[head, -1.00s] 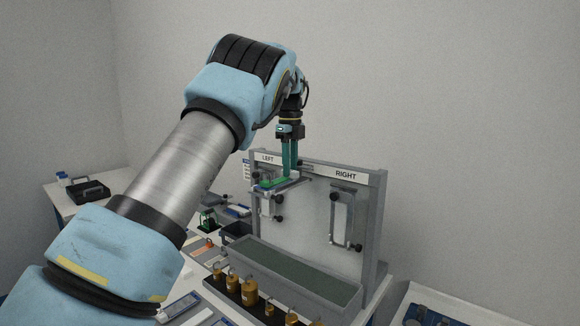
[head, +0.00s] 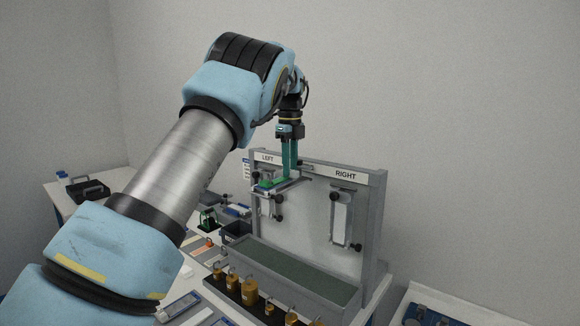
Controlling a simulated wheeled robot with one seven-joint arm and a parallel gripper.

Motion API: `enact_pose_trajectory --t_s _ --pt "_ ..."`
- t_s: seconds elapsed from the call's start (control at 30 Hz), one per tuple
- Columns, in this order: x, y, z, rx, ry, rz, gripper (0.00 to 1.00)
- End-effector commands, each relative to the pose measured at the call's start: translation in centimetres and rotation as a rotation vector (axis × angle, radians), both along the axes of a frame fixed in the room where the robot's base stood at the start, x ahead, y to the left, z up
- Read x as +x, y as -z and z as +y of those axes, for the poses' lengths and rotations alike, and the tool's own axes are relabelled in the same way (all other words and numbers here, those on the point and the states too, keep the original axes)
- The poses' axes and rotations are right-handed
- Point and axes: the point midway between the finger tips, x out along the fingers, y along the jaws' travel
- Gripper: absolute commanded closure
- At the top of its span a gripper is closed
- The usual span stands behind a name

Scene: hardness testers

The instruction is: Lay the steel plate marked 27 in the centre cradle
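My gripper (head: 289,178) points straight down in front of the upright grey panel (head: 310,205), between the LEFT sign (head: 268,159) and the RIGHT sign (head: 346,176). Its green fingers look close together, and their tips reach a small flat grey ledge with a green part (head: 269,183) on it. At this size I cannot tell whether a plate is between the fingers or lying under them. No number 27 is readable. I cannot make out which part is the centre cradle; my arm hides part of the bench.
A fixture (head: 341,218) hangs under the RIGHT sign. A long grey trough (head: 290,272) runs along the panel's foot. Several brass weights (head: 250,291) stand in a black rack in front. A black case (head: 88,190) sits on a side table at left.

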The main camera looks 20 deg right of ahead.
Motion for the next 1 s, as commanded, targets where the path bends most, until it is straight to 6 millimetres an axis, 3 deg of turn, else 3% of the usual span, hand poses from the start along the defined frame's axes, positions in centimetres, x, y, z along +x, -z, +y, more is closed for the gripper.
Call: enact_pose_trajectory --t_s 0.07,0.3,0.67,1.0 --pt "0.0 -0.1 0.0 -0.001 0.000 0.000 0.65" --pt "0.0 0.0 0.0 0.000 0.000 -0.001 0.38" --pt "0.1 -0.8 -0.2 -0.005 0.001 -0.004 0.38" --pt "0.1 -7.3 -0.1 -0.006 0.002 -0.005 0.38"
